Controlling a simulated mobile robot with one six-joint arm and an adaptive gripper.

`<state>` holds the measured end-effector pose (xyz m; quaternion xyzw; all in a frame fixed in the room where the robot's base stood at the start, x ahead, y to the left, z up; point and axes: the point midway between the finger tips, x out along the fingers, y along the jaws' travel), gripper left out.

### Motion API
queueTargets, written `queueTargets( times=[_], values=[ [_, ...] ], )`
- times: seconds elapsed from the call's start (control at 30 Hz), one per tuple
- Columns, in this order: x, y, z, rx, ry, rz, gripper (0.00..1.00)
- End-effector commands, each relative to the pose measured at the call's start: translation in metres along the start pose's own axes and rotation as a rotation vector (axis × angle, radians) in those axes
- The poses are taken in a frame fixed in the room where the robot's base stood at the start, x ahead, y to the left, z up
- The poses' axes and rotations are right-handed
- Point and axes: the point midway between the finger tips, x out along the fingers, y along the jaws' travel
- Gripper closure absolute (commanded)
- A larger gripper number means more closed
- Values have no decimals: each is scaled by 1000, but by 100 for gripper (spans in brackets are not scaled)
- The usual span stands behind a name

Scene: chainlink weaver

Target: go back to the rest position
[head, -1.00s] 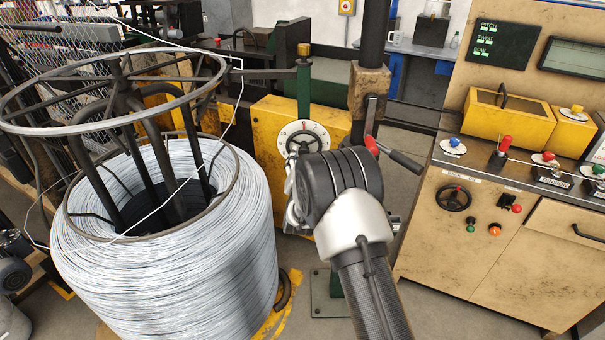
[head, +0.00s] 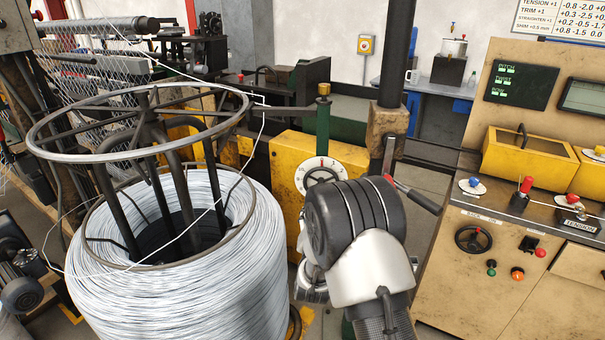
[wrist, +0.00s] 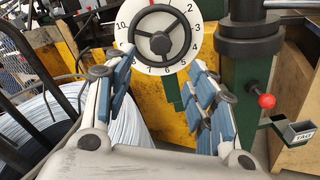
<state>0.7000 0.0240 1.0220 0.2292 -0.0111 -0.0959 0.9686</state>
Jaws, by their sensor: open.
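My gripper (wrist: 160,115) is open and empty in the wrist view, its two blue-padded fingers spread apart. Beyond and above the gap between them is a white numbered dial with a dark handwheel (wrist: 160,33), apart from the fingers. In the head view my arm reaches up from the bottom centre, and its dark wrist joint hides most of the gripper; only a little of it shows at the joint's left. The dial (head: 321,173) shows just above the joint, on a yellow housing (head: 290,165).
A large wire coil (head: 170,275) under a ring frame (head: 50,150) stands close on the left. A control console (head: 500,270) fills the right. A tag holder (wrist: 299,132) shows at right in the wrist view.

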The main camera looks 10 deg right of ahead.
Motion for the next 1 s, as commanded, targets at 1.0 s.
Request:
queueTargets(
  times=[1.0],
  values=[
    [-334, -4, 154, 1939, 274, -1101, 49]
  ],
)
